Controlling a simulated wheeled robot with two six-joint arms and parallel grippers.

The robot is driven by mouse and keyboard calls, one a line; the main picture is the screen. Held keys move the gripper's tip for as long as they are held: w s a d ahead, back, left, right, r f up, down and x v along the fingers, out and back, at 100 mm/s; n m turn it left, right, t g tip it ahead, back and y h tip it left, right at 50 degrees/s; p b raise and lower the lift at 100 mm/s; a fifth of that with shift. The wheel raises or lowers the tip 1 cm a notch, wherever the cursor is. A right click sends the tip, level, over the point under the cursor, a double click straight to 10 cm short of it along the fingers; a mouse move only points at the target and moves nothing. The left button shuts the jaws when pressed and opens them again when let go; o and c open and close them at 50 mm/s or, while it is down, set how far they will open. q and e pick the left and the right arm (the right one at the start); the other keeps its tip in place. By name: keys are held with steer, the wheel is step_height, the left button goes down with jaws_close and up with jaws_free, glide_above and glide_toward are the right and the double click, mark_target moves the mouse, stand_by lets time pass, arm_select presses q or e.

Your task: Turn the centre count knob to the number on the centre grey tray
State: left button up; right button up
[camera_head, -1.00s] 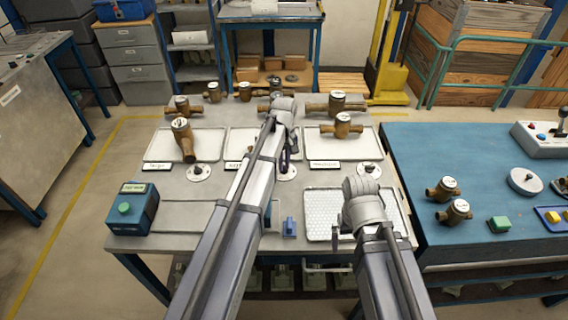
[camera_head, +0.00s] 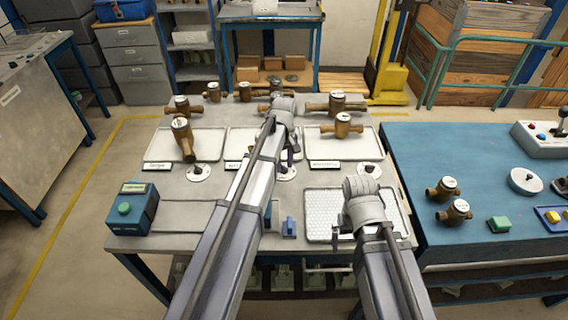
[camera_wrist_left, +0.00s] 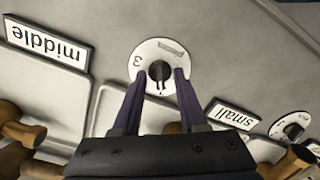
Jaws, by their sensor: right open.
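The centre count knob (camera_wrist_left: 160,70) is a black knob on a round white dial marked with a 3. The dial (camera_head: 287,173) also shows in the head view. The two dark fingers of my left gripper (camera_wrist_left: 161,74) stand on either side of the knob, with small gaps visible. My left gripper (camera_head: 292,155) is partly hidden by its wrist in the head view. The centre grey tray (camera_head: 237,140) is largely covered by my left arm. A brass part (camera_wrist_left: 173,128) shows behind the fingers. My right gripper (camera_head: 338,237) hangs over the white mesh tray, mostly hidden.
Left (camera_head: 199,172) and right (camera_head: 368,170) dials flank the centre one. Brass meters stand on the left tray (camera_head: 212,142) and right tray (camera_head: 368,146). A blue box with a green button (camera_head: 133,209) is front left. A small blue part (camera_head: 289,227) stands near the mesh tray (camera_head: 314,205).

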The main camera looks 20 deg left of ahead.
mark_target(284, 167)
arm_select(q)
steer(key=shift+r, duration=0.1)
step_height(284, 167, up, 8)
steer(key=p, duration=0.8)
steer(key=shift+f, duration=0.2)
steer(key=shift+s+d, duration=0.1)
steer(key=s+d+m, duration=0.4)
steer(key=s, duration=0.4)
steer(key=s+d+f+m+b, duration=0.1)
steer(key=s+d+m, duration=0.3)
steer(key=s, duration=0.4)
steer(key=s+d+f+m+y+b, duration=0.1)
steer(key=s+d+m, duration=0.4)
steer(key=s, duration=0.3)
steer(key=shift+d, duration=0.1)
steer(key=shift+w, duration=0.1)
